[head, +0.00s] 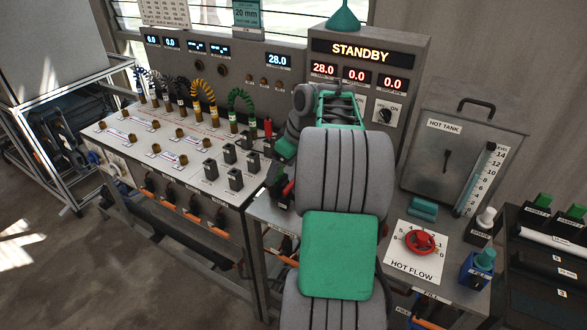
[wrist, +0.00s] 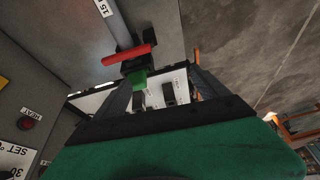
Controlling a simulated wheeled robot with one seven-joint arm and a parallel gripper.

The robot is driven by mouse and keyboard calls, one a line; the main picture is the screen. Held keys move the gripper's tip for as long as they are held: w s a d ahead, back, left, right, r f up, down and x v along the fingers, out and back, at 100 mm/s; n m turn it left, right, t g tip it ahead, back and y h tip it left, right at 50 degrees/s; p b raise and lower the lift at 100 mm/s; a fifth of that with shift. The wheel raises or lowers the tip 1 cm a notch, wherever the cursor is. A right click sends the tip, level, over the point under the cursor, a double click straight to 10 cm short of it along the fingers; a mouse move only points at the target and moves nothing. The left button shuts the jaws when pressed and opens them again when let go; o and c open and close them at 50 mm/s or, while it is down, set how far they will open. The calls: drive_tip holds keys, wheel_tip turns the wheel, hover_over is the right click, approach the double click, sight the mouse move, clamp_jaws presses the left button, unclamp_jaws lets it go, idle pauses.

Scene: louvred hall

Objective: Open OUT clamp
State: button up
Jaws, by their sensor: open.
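A red-handled clamp (wrist: 128,54) with a black body and a green part shows in the wrist view, just beyond my fingertips and toward the left finger. In the head view two red-handled fittings show left of my arm: one upright at the bench's back (head: 267,127), one lower beside my arm (head: 288,187). I cannot read an OUT label on either, or tell whether the clamp is open or shut. My gripper (wrist: 163,72) is open, its two grey fingers spread with nothing held between them. In the head view my arm hides much of this spot.
The left bench carries coloured hoses (head: 203,92) and several black switch blocks (head: 236,179). A STANDBY display cabinet (head: 365,52) stands behind. Floor at left is clear.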

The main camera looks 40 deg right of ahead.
sight(293, 182)
drive_tip(key=shift+o, duration=1.4)
drive_tip(key=s+d, duration=0.1)
drive_tip(key=d, duration=0.5)
drive_tip(key=shift+s+d+f+n, duration=0.3)
drive_tip(key=shift+s+d, duration=0.1)
drive_tip(key=p+x, duration=0.1)
drive_tip(key=x, duration=0.6)
drive_tip(key=shift+w+f, duration=0.2)
drive_tip(key=shift+f, duration=0.15)
drive_tip(key=c, duration=1.7)
drive_tip(key=shift+d, duration=0.1)
